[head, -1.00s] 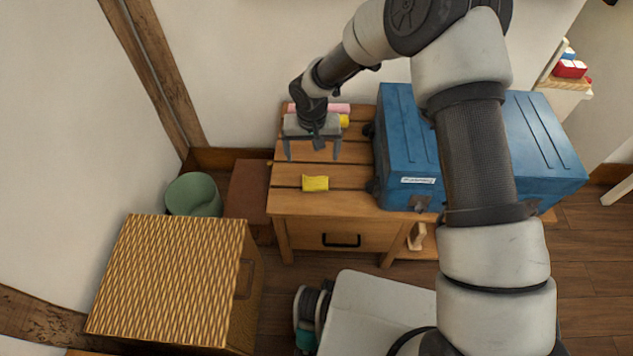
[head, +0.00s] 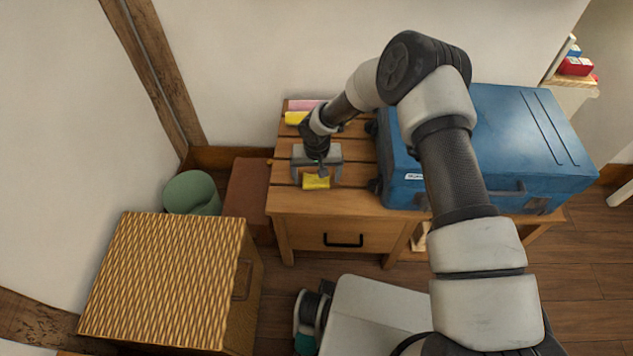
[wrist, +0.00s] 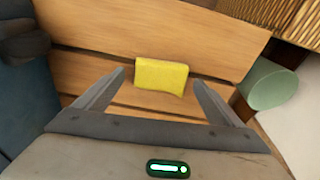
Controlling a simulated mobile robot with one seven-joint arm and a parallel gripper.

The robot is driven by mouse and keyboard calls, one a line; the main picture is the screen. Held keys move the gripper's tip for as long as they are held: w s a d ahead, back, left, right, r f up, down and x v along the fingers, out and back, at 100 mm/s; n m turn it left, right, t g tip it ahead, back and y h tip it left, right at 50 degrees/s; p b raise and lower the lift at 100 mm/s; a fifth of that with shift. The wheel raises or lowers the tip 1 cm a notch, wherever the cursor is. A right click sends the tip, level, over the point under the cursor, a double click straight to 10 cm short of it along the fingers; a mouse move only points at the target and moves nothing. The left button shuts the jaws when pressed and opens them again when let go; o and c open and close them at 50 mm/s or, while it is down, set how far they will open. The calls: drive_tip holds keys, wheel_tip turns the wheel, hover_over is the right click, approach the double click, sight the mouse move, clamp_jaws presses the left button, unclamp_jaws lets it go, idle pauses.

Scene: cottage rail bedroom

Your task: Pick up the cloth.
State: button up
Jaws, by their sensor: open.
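A small yellow folded cloth (head: 316,182) lies flat near the front edge of the slatted wooden table (head: 350,200). In the wrist view the cloth (wrist: 161,76) lies ahead, between the lines of the two fingers. My gripper (head: 317,172) is open and empty, pointing down just above and behind the cloth in the head view. Its fingers (wrist: 159,80) are spread wider than the cloth, one to each side. I cannot tell the exact height left between fingertips and table. The gripper partly covers the cloth's back edge in the head view.
A blue case (head: 490,140) stands on the table close to the right of my gripper. A pink item (head: 305,105) and another yellow item (head: 296,118) lie at the table's back. A woven box (head: 165,275) and a green bin (head: 192,193) stand left of the table.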

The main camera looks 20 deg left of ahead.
sight(316, 178)
drive_tip(key=shift+w+f, duration=0.1)
drive_tip(key=shift+f, duration=0.25)
drive_tip(key=shift+c, duration=0.4)
drive_tip(key=c, duration=1)
drive_tip(key=shift+r, duration=0.15)
drive_tip(key=shift+c, duration=0.2)
wheel_tip(316, 178, up, 10)
drive_tip(key=p, duration=0.2)
